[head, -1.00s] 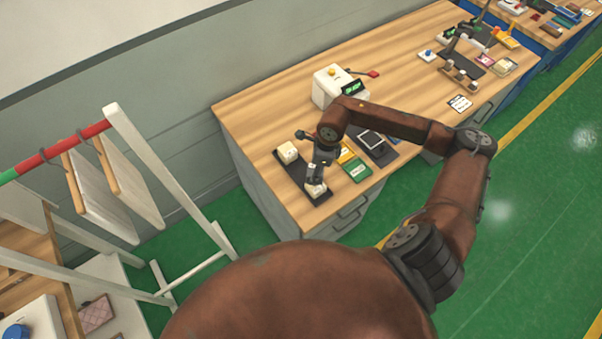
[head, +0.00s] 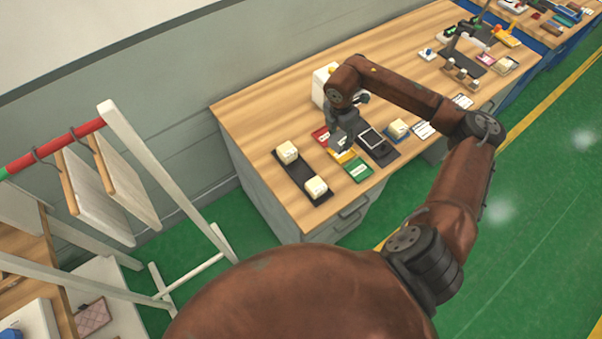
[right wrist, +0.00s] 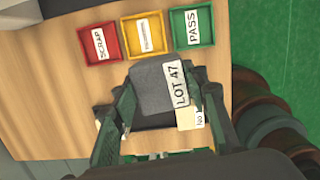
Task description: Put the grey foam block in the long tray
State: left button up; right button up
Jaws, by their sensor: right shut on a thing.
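The grey foam block (right wrist: 152,88) with a white LOT 47 label is between the fingers of my right gripper (right wrist: 158,100) in the right wrist view. The gripper is shut on it. In the head view my right gripper (head: 347,128) hangs beside the coloured trays, and I cannot clearly make out the block there. The long dark tray (head: 302,172) lies to the left of the gripper, near the bench's left end. It holds a cream block (head: 288,151) at its far end and another (head: 316,187) at its near end, with bare space between. My left gripper is not in view.
Red SCRAP (right wrist: 99,42), yellow (right wrist: 144,33) and green PASS (right wrist: 193,26) trays stand in a row beside the long tray. A dark pad (head: 383,157) and a cream block (head: 398,127) lie to the right. A white device (head: 320,80) stands behind.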

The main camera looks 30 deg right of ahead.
jog(key=shift+d+r+m, duration=0.1)
jog(key=shift+m, duration=0.3)
jog(key=shift+w+a, duration=0.15)
jog(key=shift+a, duration=0.15)
jog(key=w+a+f, duration=0.1)
jog(key=a+f, duration=0.1)
jog(key=a, duration=0.1)
jog(key=w+a+f, duration=0.1)
jog(key=a+f, duration=0.2)
jog(key=a, duration=0.1)
jog(key=w+a+f+p, duration=0.1)
jog(key=a+f, duration=0.2)
jog(key=a, duration=0.1)
jog(key=shift+w+a+f, duration=0.15)
jog(key=shift+a, duration=0.1)
jog(key=shift+w+a+f, duration=0.15)
jog(key=shift+a+f, duration=0.4)
jog(key=shift+f, duration=1.75)
jog(key=shift+f, duration=0.1)
jog(key=o, duration=0.7)
jog(key=shift+o, duration=0.2)
